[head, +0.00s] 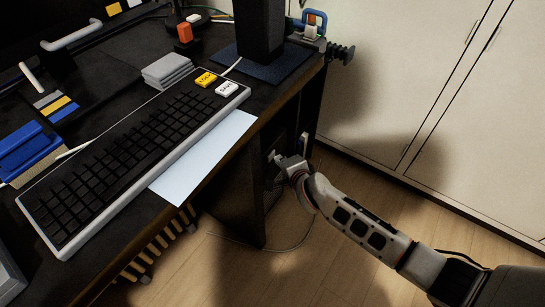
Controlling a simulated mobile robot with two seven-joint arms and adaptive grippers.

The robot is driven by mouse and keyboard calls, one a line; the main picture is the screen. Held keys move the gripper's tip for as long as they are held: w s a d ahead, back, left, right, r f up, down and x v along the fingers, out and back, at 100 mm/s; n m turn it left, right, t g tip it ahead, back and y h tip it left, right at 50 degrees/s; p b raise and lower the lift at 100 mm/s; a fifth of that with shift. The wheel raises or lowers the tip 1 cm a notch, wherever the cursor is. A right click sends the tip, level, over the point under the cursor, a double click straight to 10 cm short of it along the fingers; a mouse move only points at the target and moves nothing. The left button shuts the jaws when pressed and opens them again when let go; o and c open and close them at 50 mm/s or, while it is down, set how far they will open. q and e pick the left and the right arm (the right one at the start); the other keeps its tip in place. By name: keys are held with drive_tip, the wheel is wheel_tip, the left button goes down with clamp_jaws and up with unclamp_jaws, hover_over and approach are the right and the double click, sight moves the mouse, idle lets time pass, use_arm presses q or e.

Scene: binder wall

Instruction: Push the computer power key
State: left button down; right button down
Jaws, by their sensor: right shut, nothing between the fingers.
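The dark computer tower (236,205) stands upright on the floor under the right end of the desk. My right arm comes in from the lower right, and its gripper (276,158) is shut and empty at the tower's upper right side, below the desk edge. The fingertips are close to the tower; I cannot tell whether they touch it. I cannot make out the power key, which may be hidden by the gripper or lost in shadow. My left gripper is not in view.
The dark desk (190,205) holds a keyboard (130,155) with a yellow key (205,79) and a white key (226,89), a paper sheet (205,155) and a black column (260,30). A cable (275,250) lies on the floor.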

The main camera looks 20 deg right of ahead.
drive_tip(key=shift+w+a, duration=0.3)
drive_tip(key=shift+w, duration=0.05)
idle(0.4)
drive_tip(key=shift+d, duration=0.1)
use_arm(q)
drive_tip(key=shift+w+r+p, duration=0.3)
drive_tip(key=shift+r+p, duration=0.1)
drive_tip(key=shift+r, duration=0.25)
use_arm(e)
drive_tip(key=shift+s+d, duration=0.5)
drive_tip(key=shift+s, duration=0.25)
